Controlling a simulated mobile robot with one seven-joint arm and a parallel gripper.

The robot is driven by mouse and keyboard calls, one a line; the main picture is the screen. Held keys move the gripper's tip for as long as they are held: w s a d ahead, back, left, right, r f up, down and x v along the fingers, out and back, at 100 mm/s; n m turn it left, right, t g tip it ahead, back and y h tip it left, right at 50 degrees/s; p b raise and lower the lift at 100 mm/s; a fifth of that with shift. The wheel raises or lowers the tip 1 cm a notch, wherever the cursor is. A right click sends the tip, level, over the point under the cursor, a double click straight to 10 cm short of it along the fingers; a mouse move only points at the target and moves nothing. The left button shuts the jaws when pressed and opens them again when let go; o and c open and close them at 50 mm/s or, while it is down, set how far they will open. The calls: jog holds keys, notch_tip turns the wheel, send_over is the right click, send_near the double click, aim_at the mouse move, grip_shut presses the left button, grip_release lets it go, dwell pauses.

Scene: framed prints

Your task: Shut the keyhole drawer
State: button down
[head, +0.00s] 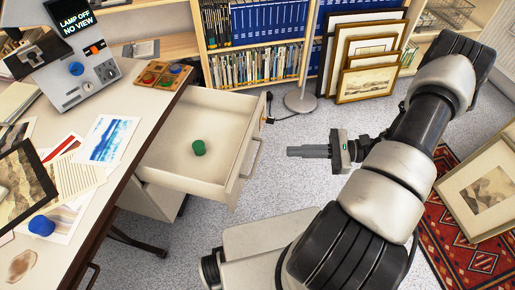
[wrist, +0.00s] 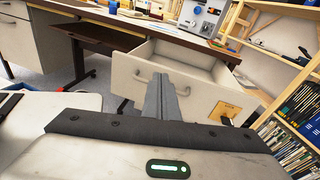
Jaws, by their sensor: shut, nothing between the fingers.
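The drawer (head: 205,130) under the desk is pulled out, with a green cylinder (head: 199,147) lying inside it. In the wrist view the drawer front (wrist: 185,88) faces me; it has a bar handle (wrist: 150,78) and a brass keyhole plate (wrist: 224,112) with something dark at it. My gripper (head: 290,151) is shut and empty, to the right of the drawer front and apart from it in the head view. In the wrist view the fingers (wrist: 161,85) point toward the drawer front and cover part of it.
The desk (head: 120,120) holds prints, a blue cylinder (head: 41,226), a grey device (head: 85,80) and a block board (head: 162,76). A lamp base (head: 299,101), framed prints (head: 365,60) and a bookcase stand behind. Carpet between gripper and drawer is clear.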

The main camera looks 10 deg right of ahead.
notch_tip(320, 180, down, 4)
jog(key=d+m+t, duration=0.1)
jog(key=m+t, duration=0.2)
jog(key=b, duration=0.1)
send_near(246, 150)
jog(key=shift+t, duration=0.3)
jog(key=x, duration=0.6)
jog(key=shift+w+a+f, duration=0.15)
jog(key=shift+f, duration=0.1)
jog(key=shift+a, duration=0.1)
jog(key=b+x, duration=0.1)
jog(key=x, duration=2.7)
jog(key=shift+w+a, duration=0.2)
jog(key=shift+a, duration=0.2)
jog(key=shift+f, duration=0.1)
